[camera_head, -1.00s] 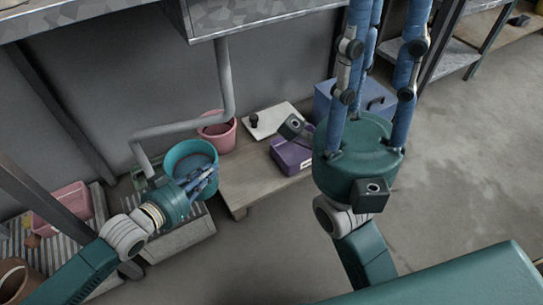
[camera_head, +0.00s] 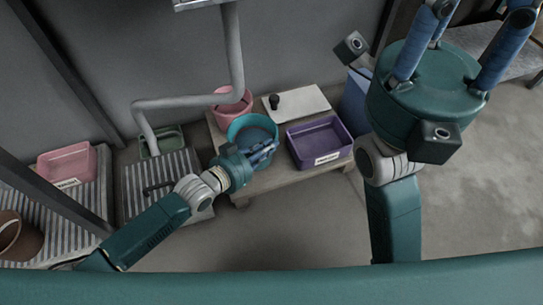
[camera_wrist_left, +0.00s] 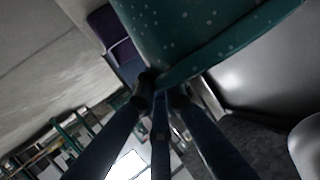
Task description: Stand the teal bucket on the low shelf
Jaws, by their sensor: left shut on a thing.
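The teal bucket (camera_head: 250,128) is at the left part of the low wooden shelf (camera_head: 262,180), in front of the pink bucket. It looks upright, its open top facing up. I cannot tell whether its base touches the board. My left gripper (camera_head: 264,153) is shut on the near side of the bucket's rim. In the left wrist view the bucket's speckled teal wall (camera_wrist_left: 205,30) fills the top, with the dark fingers (camera_wrist_left: 160,95) meeting at its edge. My right gripper (camera_head: 455,50) is raised at the right, empty-looking, its fingertips cut off by the frame.
A pink bucket (camera_head: 233,106), a white board with a dark knob (camera_head: 303,101) and a purple bin (camera_head: 321,143) share the shelf. A grey pipe (camera_head: 190,101) runs just left of the teal bucket. A pink bin (camera_head: 68,165) and green tray (camera_head: 163,143) stand left.

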